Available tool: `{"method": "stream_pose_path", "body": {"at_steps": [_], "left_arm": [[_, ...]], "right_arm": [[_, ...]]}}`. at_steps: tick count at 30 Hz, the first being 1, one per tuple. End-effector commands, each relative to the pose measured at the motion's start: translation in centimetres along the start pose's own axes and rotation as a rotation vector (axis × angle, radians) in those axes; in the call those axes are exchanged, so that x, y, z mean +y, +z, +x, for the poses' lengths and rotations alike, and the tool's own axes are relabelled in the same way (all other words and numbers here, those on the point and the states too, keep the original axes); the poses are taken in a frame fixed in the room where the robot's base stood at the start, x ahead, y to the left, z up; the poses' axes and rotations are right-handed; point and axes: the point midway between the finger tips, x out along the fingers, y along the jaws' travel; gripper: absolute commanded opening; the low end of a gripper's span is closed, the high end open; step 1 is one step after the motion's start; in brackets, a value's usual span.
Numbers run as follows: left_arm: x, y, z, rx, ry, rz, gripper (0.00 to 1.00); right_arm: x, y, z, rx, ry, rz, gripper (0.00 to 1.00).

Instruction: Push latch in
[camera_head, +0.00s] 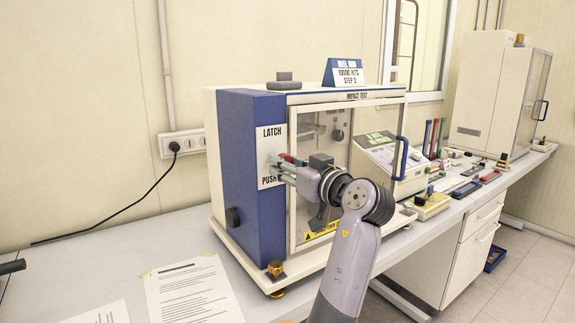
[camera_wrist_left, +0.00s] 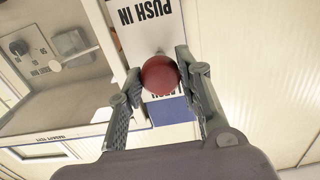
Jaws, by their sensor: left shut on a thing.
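The latch is a red round knob (camera_wrist_left: 160,75) on a white plate marked "LATCH" and "PUSH IN" (camera_head: 270,138), on the blue side panel of the impact test machine (camera_head: 250,225). My left gripper (camera_head: 280,168) reaches the plate from the right. In the left wrist view its two fingers (camera_wrist_left: 158,63) are on either side of the knob and shut on it. In the head view the fingers mostly hide the knob; a little red shows between them. How far the latch is in cannot be told. My right gripper is not in view.
The machine's clear door (camera_head: 310,190) with a blue handle (camera_head: 400,158) is just behind my arm. A control unit (camera_head: 390,155), small tools and a white cabinet (camera_head: 492,95) stand farther right. Papers (camera_head: 193,290) lie on the bench in front at left.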

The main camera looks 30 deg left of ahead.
Motion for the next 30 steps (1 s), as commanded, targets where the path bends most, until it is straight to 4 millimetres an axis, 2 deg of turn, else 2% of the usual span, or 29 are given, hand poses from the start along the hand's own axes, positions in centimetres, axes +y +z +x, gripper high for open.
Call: {"method": "stream_pose_path", "body": {"at_steps": [2, 12, 23, 30], "left_arm": [[0.0, 0.0, 0.0, 0.0, 0.0, 0.0, 0.22], [0.0, 0.0, 0.0, 0.001, 0.0, 0.0, 0.0], [0.0, 0.0, 0.2, 0.001, -0.001, 0.0, 0.0], [-0.1, 0.0, 2.9, 0.002, -0.002, -0.001, 0.0]], "right_arm": [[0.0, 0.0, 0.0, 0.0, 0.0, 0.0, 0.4], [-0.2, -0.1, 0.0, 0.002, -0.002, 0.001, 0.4], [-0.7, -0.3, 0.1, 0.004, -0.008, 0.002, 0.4], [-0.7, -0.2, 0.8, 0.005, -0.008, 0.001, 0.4]]}}
